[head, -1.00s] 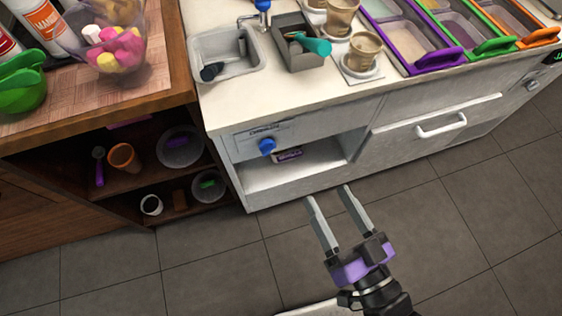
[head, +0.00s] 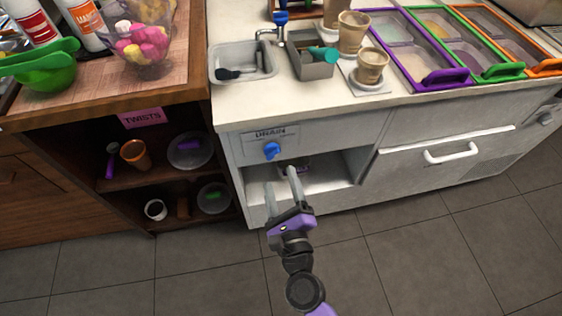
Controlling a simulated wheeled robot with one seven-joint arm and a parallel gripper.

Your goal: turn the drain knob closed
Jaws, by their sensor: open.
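The drain knob (head: 272,151) is a small blue handle on the white cabinet front. It sits below a label plate reading DRAIN (head: 270,134), under the sink. My gripper (head: 281,182) is open and empty, with its two grey fingers pointing up toward the cabinet. In the picture the fingertips are just below the knob, one to its lower left and one to its lower right. They look apart from it, but the exact depth gap cannot be told.
An open cubby (head: 330,170) lies under the knob, with a small purple item inside partly hidden by my finger. A sink (head: 243,52) is above. A dark wooden shelf (head: 150,186) stands left, and a white drawer handle (head: 452,153) is right. The floor is clear.

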